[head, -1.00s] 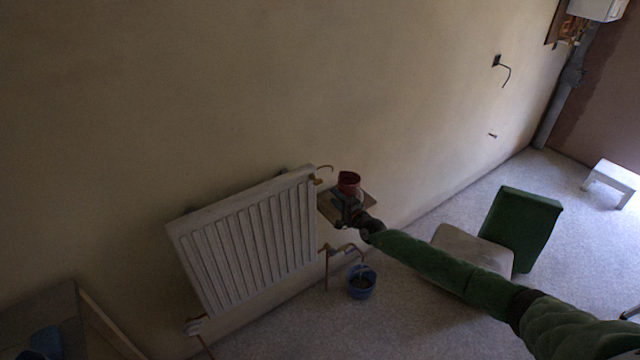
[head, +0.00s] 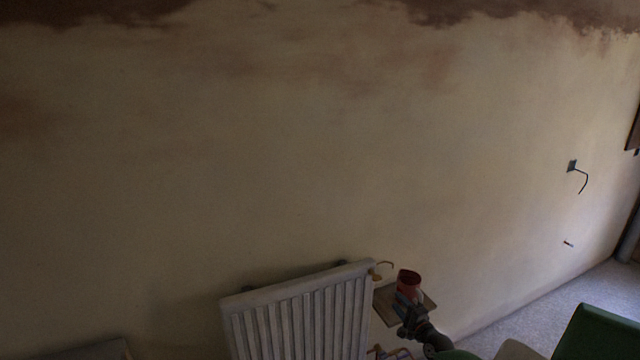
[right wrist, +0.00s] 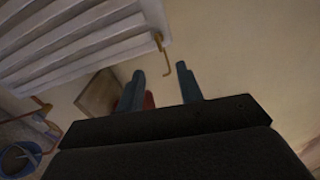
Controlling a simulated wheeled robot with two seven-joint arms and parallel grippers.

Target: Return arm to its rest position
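My right gripper (head: 409,296) is at the lower middle of the head view, right of the radiator, by a red cup-like container (head: 409,278). In the right wrist view its two blue-grey fingers (right wrist: 160,85) stand apart with a clear gap. Part of something red (right wrist: 149,100) shows beside the left finger, mostly hidden behind it. Nothing is seen gripped. A flat brown board (head: 386,305) lies under or behind the gripper; it also shows in the wrist view (right wrist: 97,95). My left gripper is in neither current view.
A white radiator (head: 300,312) is close left of the gripper, with a copper pipe end (head: 385,265) at its top corner. A green chair back (head: 600,335) is at lower right. A blue bucket (right wrist: 18,160) shows in the wrist view. The wall above is clear.

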